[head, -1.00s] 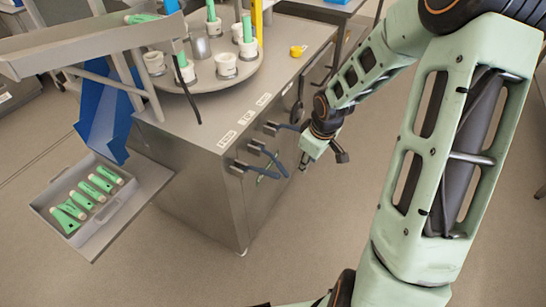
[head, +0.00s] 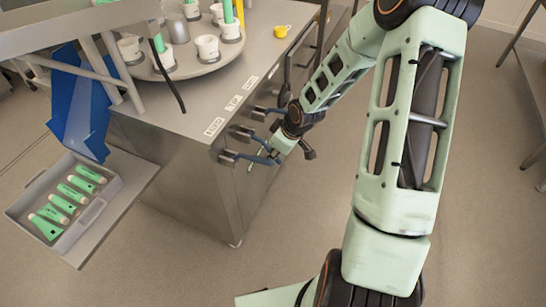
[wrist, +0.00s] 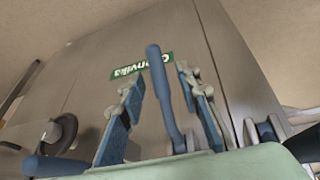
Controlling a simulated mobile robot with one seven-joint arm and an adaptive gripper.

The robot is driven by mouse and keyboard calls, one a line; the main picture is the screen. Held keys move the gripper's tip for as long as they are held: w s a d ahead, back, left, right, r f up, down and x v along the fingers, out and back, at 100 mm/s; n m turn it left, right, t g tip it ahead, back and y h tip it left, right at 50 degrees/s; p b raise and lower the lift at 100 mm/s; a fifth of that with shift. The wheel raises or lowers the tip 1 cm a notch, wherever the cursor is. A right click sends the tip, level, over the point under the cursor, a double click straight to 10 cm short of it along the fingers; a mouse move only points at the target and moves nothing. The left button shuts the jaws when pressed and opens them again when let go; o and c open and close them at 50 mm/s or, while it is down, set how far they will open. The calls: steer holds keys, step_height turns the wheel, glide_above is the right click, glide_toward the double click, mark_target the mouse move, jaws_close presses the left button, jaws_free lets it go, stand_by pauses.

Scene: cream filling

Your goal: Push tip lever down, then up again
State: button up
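My gripper (head: 272,152) is at the side of the steel machine, close to the levers. In the wrist view my gripper (wrist: 161,80) is open, with one blue-padded finger on each side of a blue lever handle (wrist: 161,88). Gaps show between the handle and both fingers, so it is not clamped. In the head view several blue-handled levers sit along the cabinet edge: a near one (head: 246,158), a middle one (head: 250,135) and a far one (head: 270,111).
A tray (head: 98,204) of green tubes is at the left. In the wrist view another blue handle (wrist: 56,166) lies at lower left. The floor in front is clear.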

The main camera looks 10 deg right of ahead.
steer(key=shift+x, duration=0.95)
steer(key=shift+c, duration=0.2)
jaws_close()
